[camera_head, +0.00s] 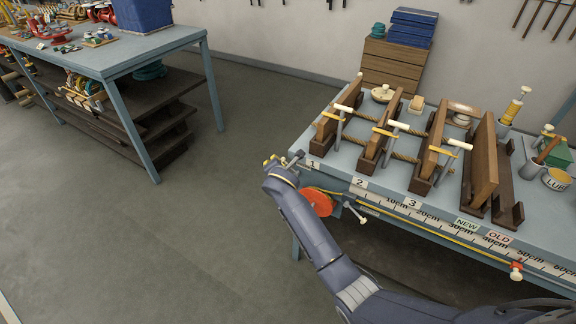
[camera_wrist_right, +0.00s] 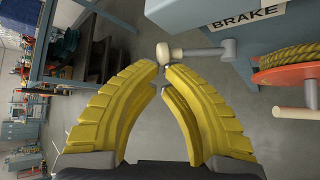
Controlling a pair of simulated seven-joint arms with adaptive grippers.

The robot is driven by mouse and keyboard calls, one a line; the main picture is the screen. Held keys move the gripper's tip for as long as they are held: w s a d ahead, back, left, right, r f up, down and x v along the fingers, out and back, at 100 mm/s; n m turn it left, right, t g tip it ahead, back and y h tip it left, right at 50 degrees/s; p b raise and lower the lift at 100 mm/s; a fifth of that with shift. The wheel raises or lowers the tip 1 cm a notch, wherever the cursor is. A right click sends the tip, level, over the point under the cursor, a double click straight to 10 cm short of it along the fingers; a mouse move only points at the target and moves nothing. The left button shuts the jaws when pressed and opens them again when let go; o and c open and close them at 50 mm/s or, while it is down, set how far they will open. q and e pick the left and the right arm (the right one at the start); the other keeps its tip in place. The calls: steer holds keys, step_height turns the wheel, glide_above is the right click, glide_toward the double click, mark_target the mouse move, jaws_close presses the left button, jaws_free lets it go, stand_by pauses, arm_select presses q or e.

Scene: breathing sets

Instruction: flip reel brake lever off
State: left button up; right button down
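The brake lever (camera_wrist_right: 205,51) is a grey bar with a cream knob, standing out sideways from the bench front beside a BRAKE label (camera_wrist_right: 248,16) in the right wrist view. In the head view the lever (camera_head: 297,158) shows at the bench's left front corner. My right gripper (camera_wrist_right: 161,75) has yellow fingers whose tips are nearly together, just short of the knob. I cannot tell whether they touch it. Nothing shows held between them. It also shows in the head view (camera_head: 271,162), left of the lever. The orange reel (camera_head: 317,202) with yellow rope hangs below the bench edge. My left gripper is out of view.
The reel's crank handle (camera_wrist_right: 294,113) sticks out close to the lever. The workbench (camera_head: 345,165) carries wooden stands with ropes, tins and a pump-like tool. Another table (camera_head: 120,52) stands at the far left. The floor between is clear.

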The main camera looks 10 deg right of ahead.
steer(key=shift+w+a+f+n+g+h, duration=0.25)
steer(key=shift+f+n+g+h, duration=0.15)
steer(key=shift+f+g, duration=0.1)
steer(key=shift+w+a+f+n+g+h, duration=0.2)
steer(key=shift+f+n+g+h, duration=0.1)
steer(key=shift+f+g+h, duration=0.15)
stand_by(3.5)
steer(key=shift+s+d+r, duration=0.1)
steer(key=shift+s+d, duration=0.05)
steer(key=shift+s+d+r, duration=0.1)
steer(key=shift+s+d, duration=0.3)
steer(key=shift+d, duration=0.1)
stand_by(0.3)
steer(key=v, duration=0.7)
steer(key=shift+s, duration=0.2)
steer(key=shift+r, duration=0.15)
stand_by(0.4)
